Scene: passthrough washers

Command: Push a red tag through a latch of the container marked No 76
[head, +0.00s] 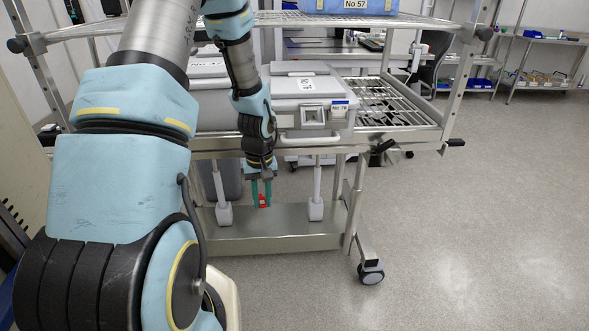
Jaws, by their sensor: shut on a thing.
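A red tag (263,201) is between the green fingertips of my gripper (262,190), which is shut on it. The gripper points down in front of the cart, below the level of the wire shelf. A grey container (283,118) with a small blue-edged label that seems to read No 76 (340,107) lies on that shelf, above and to the right of the gripper. A square metal latch (312,114) shows on its front beside the label. My arm hides the left part of the container's front, so any latch there is hidden.
The cart's steel lower shelf (285,238) lies below and behind the gripper. A blue container marked No 57 (345,7) stands on the upper shelf. The wire shelf (385,105) is bare at right. Open floor (480,220) lies to the right, past the cart's caster (371,273).

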